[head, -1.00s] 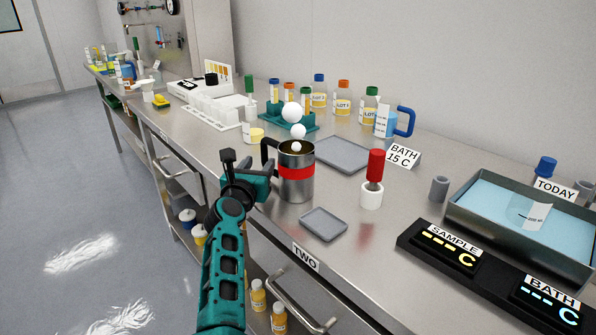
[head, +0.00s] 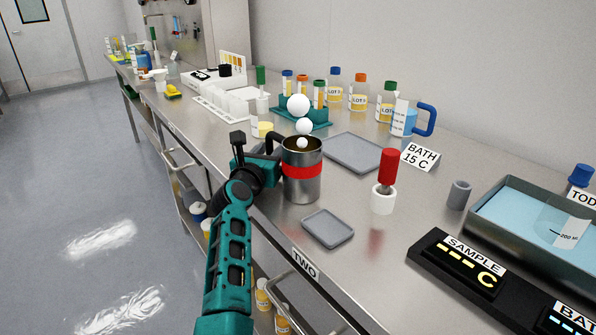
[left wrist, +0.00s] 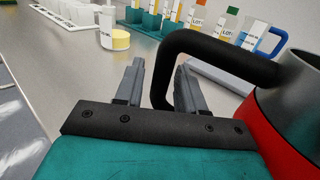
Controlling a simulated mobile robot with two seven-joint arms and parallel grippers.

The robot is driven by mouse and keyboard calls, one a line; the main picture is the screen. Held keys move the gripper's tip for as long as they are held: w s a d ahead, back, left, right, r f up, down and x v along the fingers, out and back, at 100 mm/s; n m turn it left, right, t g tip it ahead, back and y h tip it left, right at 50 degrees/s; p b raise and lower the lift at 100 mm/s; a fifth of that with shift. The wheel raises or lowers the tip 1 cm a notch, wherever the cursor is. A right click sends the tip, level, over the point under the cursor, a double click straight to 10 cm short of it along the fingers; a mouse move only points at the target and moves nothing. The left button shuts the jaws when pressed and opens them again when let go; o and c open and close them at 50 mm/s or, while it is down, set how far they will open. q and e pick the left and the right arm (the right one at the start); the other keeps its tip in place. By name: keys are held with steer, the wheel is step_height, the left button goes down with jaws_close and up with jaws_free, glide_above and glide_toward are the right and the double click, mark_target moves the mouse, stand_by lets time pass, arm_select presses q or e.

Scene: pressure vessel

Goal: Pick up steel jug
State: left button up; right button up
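The steel jug (head: 302,185) stands upright on the steel bench, with a red band and a black handle on its left side. White balls hang in a rising line above its mouth. My left gripper (head: 265,160) is at the handle side of the jug. In the left wrist view the two fingers (left wrist: 158,88) are apart. The black handle (left wrist: 225,45) arches in from the jug (left wrist: 300,95) at right, and its upright part shows between the fingers. I cannot tell if either finger touches it. My right gripper is not in view.
A small grey tray (head: 328,228) lies in front of the jug, a larger one (head: 353,152) behind. A red-handled tool in a white holder (head: 384,200) stands to the right. A teal tube rack (head: 310,122) and bottles stand behind. The water bath (head: 520,215) is far right.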

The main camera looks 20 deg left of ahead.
arm_select(q)
jaws_close()
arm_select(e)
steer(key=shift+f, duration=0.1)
